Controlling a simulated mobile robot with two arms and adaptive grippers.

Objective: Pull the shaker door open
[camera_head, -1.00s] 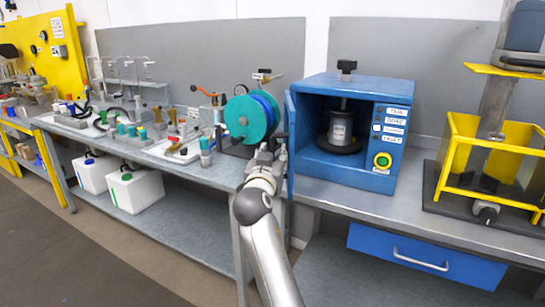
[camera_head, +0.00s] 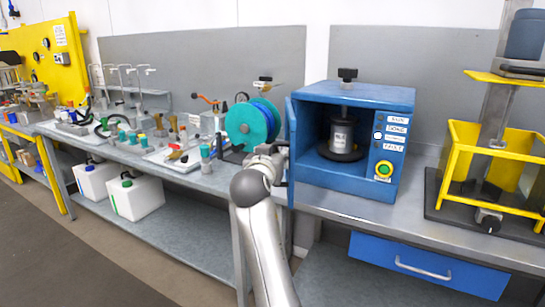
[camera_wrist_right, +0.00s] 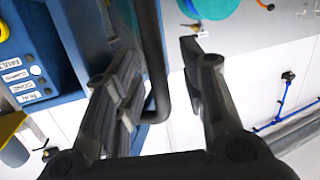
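The blue shaker (camera_head: 345,93) stands on the bench with its front open. Its door (camera_head: 291,160) is swung out at the left side of the opening and shows nearly edge-on. In the wrist view a black bar handle (camera_wrist_right: 154,60) runs down beside the door and bends at its lower end. My right gripper (camera_head: 276,151) is at the door's outer side. In the wrist view its two fingers (camera_wrist_right: 165,90) are apart, with the handle between them, close to the left finger. Contact cannot be told. My left gripper is not in view.
A teal reel (camera_head: 246,121) stands just left of the door, close to my gripper. A dark container (camera_head: 341,137) sits inside the shaker. A yellow frame (camera_head: 456,160) stands at right. A blue drawer (camera_head: 428,264) hangs below the bench.

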